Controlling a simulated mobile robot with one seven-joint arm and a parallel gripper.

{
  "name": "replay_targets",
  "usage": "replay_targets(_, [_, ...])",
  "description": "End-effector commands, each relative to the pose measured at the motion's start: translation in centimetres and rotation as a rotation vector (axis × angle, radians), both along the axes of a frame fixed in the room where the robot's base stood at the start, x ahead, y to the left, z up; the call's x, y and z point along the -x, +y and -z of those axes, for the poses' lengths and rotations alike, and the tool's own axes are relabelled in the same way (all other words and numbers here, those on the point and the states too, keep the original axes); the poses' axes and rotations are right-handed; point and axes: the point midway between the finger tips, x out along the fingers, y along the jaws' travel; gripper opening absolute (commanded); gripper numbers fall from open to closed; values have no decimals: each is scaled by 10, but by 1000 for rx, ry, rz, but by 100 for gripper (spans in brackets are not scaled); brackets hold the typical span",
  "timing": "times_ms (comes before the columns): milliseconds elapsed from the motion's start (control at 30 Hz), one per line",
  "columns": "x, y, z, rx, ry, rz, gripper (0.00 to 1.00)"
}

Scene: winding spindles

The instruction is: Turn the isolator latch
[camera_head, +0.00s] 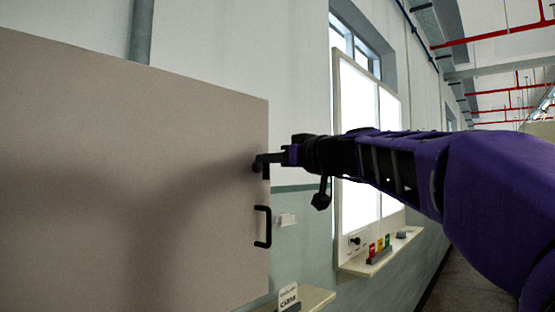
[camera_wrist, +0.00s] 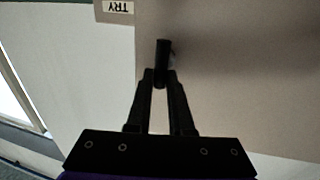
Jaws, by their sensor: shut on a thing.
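The isolator latch (camera_head: 265,170) is a small black lever near the right edge of a large beige door panel (camera_head: 130,190), above a black D-shaped handle (camera_head: 262,227). My gripper (camera_head: 266,158) reaches in from the right and meets the latch at the panel. In the wrist view the two black fingers of my gripper (camera_wrist: 160,80) come together on the black latch (camera_wrist: 162,50). The fingers hide the latch's lower part there. In the head view the gripper hides part of the latch, so its exact angle is hard to tell.
A bright white lightboard (camera_head: 359,145) with a shelf (camera_head: 370,262) of coloured items is on the wall to the right, behind my arm. A small sign (camera_head: 288,296) stands on a low ledge beneath the panel. Pale wall lies right of the panel's edge.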

Motion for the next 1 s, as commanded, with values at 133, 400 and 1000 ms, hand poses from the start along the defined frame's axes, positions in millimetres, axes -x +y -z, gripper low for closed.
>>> replay_targets(133, [0,0,-1,-9,11,0,0])
replay_targets(400, [-2,-2,-2,-81,103,1,0])
replay_targets(1000, [-10,-8,-1,-417,534,1,0])
